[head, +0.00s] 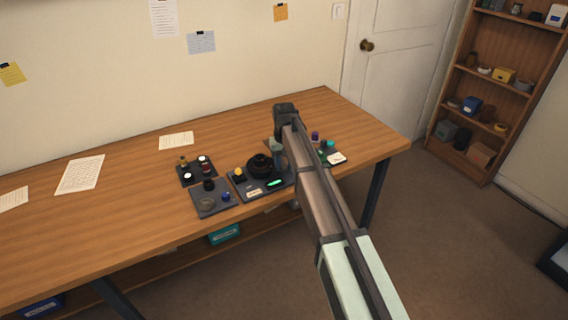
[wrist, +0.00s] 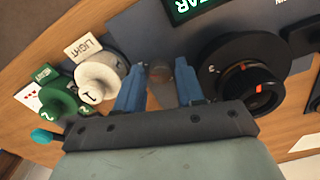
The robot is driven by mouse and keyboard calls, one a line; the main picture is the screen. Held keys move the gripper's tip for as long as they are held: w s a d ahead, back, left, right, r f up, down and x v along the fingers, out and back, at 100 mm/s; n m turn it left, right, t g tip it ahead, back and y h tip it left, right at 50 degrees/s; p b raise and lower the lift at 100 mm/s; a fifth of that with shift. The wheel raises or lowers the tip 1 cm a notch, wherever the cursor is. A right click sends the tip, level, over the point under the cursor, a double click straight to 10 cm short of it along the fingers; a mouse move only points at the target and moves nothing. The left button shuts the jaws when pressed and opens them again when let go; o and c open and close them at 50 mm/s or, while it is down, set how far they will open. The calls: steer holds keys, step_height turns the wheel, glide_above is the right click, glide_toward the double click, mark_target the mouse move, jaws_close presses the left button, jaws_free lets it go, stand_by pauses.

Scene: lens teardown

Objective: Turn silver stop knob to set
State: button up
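Any "set" mark beside the knob cannot be made out. In the head view my gripper (head: 279,156) is over the right part of the panel, and my arm hides the knob.
A black lens (wrist: 248,75) stands close right of the fingers. A white knob (wrist: 97,82) by a LIGHT label (wrist: 83,46) and a green knob (wrist: 62,102) are at left. A lit green display (wrist: 190,9) is above. The table's (head: 110,205) left side is mostly clear.

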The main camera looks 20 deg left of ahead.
mark_target(284, 166)
steer(key=shift+r, duration=0.1)
step_height(284, 166, up, 14)
steer(key=shift+f, duration=0.2)
stand_by(0.4)
